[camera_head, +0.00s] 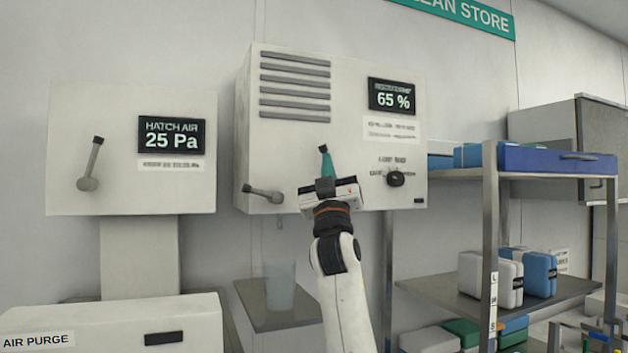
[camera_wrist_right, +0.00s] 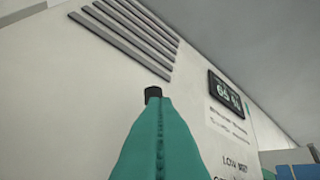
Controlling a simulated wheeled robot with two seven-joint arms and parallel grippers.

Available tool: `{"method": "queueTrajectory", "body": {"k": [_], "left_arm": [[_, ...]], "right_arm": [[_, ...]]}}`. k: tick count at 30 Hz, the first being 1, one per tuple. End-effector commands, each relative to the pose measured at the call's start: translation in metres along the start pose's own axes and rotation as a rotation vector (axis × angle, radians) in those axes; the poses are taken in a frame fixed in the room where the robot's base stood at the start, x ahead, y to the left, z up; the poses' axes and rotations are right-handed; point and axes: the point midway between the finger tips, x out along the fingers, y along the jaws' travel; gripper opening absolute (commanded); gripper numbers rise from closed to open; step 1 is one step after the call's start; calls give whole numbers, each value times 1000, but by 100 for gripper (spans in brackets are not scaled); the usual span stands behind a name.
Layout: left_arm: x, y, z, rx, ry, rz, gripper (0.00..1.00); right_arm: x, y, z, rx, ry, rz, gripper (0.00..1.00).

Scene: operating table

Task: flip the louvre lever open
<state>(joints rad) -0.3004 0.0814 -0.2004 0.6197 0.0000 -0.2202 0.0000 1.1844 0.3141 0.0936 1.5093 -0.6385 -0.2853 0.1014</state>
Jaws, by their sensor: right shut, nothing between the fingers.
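The louvre box (camera_head: 345,100) hangs on the wall, with a bank of grey slats (camera_head: 295,88) at its upper left. Its lever (camera_head: 260,192) sits at the lower left of the front, lying nearly flat with its handle to the left of its pivot. My right gripper (camera_head: 324,160) is in front of the box, to the right of the lever and apart from it. Its teal fingers are shut, empty and point up. In the right wrist view the fingers (camera_wrist_right: 158,140) show below the slats (camera_wrist_right: 130,35); the lever is not in that view. My left gripper is not in view.
A dark knob (camera_head: 396,179) is on the box's lower right, below the 65 % display (camera_head: 391,96). A hatch air box (camera_head: 75,130) with its own upright lever (camera_head: 91,165) is at left. A small shelf (camera_head: 255,310) holds a clear cup (camera_head: 280,285). A rack (camera_head: 490,230) stands at right.

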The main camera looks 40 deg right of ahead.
Motion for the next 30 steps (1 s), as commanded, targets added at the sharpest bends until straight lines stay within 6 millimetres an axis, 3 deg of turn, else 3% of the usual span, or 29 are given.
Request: {"method": "queueTrajectory", "body": {"k": [10, 30], "left_arm": [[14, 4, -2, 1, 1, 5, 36], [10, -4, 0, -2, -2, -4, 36]], "right_arm": [[9, -10, -4, 172, 156, -160, 0], [16, -27, -12, 156, 149, -157, 0]]}}
